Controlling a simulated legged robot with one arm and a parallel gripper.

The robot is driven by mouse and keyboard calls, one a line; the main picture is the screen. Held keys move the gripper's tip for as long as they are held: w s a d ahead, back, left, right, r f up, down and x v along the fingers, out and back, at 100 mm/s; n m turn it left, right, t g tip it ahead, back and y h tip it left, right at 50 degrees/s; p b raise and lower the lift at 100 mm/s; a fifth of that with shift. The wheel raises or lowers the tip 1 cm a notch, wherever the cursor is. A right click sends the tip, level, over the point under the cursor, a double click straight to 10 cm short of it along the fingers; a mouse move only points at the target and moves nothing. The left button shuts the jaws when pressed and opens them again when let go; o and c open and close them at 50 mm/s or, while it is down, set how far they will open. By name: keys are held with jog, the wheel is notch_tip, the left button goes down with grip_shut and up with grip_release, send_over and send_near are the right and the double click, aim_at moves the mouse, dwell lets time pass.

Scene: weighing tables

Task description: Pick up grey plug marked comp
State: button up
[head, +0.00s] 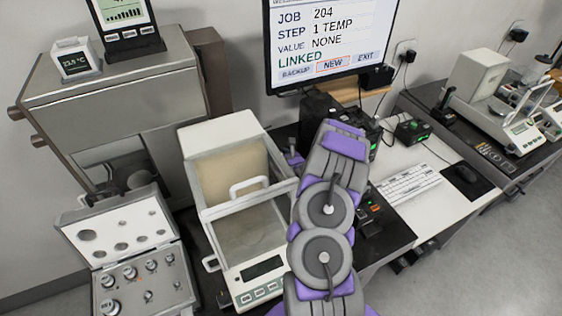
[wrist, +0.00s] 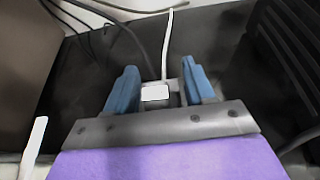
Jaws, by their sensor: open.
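In the wrist view my gripper (wrist: 160,70) has its two blue fingers apart. Between them is a small pale grey plug-like piece (wrist: 155,92) with a white face, and a light cable runs up from behind it. No marking on it can be read, so I cannot tell if it is the plug marked comp. The fingers stand on both sides of it, and whether either touches it is unclear. In the head view my arm reaches toward the back of the dark table, and my gripper's fingers are hidden behind it.
A glass-sided balance (head: 245,225) stands left of my arm, with an open weight case (head: 130,245) further left. A monitor (head: 325,40) is above. Black boxes (head: 412,131), a keyboard (head: 409,183) and a mouse (head: 460,173) lie to the right. Dark cables (wrist: 95,25) cross the wrist view.

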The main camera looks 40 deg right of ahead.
jog(key=shift+a, duration=0.1)
jog(key=shift+c, duration=0.2)
jog(key=shift+a, duration=0.1)
jog(key=shift+c, duration=0.7)
grip_shut()
